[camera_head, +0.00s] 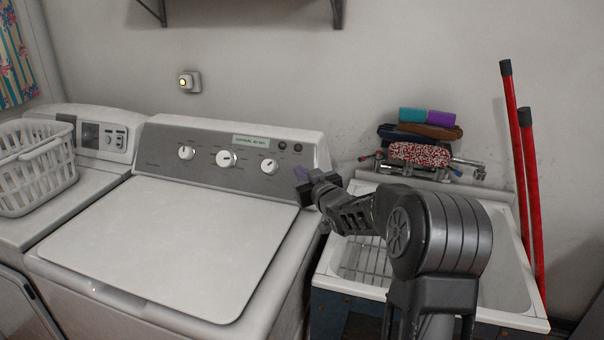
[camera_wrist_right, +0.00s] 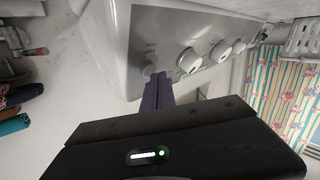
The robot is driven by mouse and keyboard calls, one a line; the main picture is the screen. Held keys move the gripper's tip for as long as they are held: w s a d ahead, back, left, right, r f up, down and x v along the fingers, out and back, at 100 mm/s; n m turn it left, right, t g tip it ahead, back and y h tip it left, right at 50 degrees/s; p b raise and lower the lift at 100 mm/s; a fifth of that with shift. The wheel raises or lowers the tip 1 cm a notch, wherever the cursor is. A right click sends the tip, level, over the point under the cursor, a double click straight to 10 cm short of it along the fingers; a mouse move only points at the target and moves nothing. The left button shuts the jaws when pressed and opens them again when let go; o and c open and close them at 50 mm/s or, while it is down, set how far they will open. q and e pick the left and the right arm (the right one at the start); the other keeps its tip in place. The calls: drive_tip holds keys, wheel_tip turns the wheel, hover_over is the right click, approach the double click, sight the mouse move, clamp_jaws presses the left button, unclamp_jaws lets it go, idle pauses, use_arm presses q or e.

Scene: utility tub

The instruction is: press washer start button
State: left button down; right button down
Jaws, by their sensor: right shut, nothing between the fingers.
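The white washer (camera_head: 180,245) has a grey control panel (camera_head: 210,166) with three white knobs and two small dark round buttons (camera_head: 290,147) at its right end. I cannot tell which one is the start button. My right gripper (camera_head: 302,174) is in front of the panel's right end, below the buttons. In the right wrist view its purple-grey fingers (camera_wrist_right: 158,88) are together and empty. Their tips overlap a small round grey shape (camera_wrist_right: 148,70) on the panel, beside a white knob (camera_wrist_right: 189,60); contact cannot be told. My left gripper is out of view.
A utility tub (camera_head: 505,265) with a wire rack stands right of the washer, under my right arm. Red poles (camera_head: 531,190) lean at the right. A white basket (camera_head: 35,175) sits at the left.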

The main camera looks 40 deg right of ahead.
drive_tip(key=shift+w+d+f, duration=0.2)
drive_tip(key=shift+d, duration=0.1)
idle(0.7)
drive_tip(key=shift+a+b, duration=0.1)
drive_tip(key=shift+b, duration=0.2)
drive_tip(key=shift+s+a+r, duration=0.4)
drive_tip(key=shift+a, duration=0.1)
drive_tip(key=shift+a+b, duration=0.1)
drive_tip(key=shift+b, duration=0.2)
drive_tip(key=s+a+r, duration=0.1)
drive_tip(key=s+a+r+b, duration=0.1)
drive_tip(key=a, duration=0.1)
drive_tip(key=shift+s+a+r, duration=0.2)
drive_tip(key=shift+s+r, duration=0.05)
idle(1.0)
